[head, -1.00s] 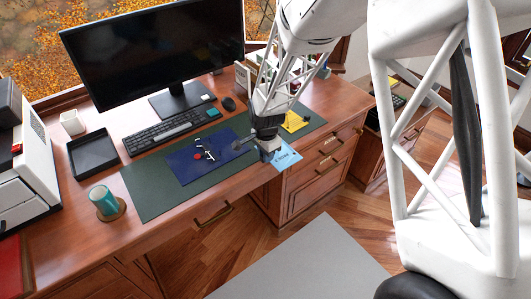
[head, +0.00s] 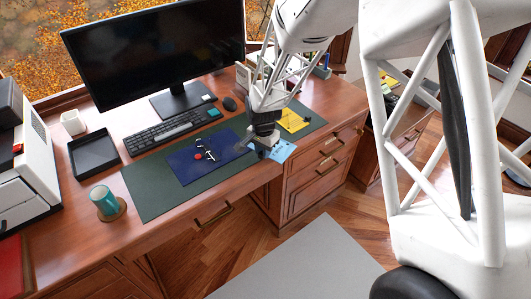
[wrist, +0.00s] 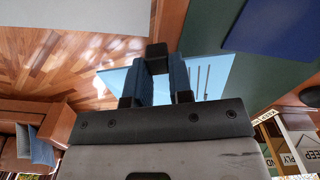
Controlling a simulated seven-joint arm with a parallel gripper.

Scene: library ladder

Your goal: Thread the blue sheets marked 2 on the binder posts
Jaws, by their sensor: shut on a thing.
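My gripper (head: 268,150) is at the front edge of the desk, shut on a light blue sheet (head: 283,152). The sheet also shows in the wrist view (wrist: 214,74), partly behind the two fingers (wrist: 158,82); it reaches out past the desk edge. Any number on it is hidden or too small to read. The binder posts (head: 208,154), small and metallic with red bits beside them, stand on the dark blue binder board (head: 188,164), to the left of my gripper. A yellow sheet (head: 293,122) lies on the mat behind the gripper.
A green mat (head: 146,190) lies under the board. A monitor (head: 155,50), keyboard (head: 170,130) and black tray (head: 93,152) stand behind and left. A teal cup (head: 103,199) stands at the left. The mat between gripper and board is clear.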

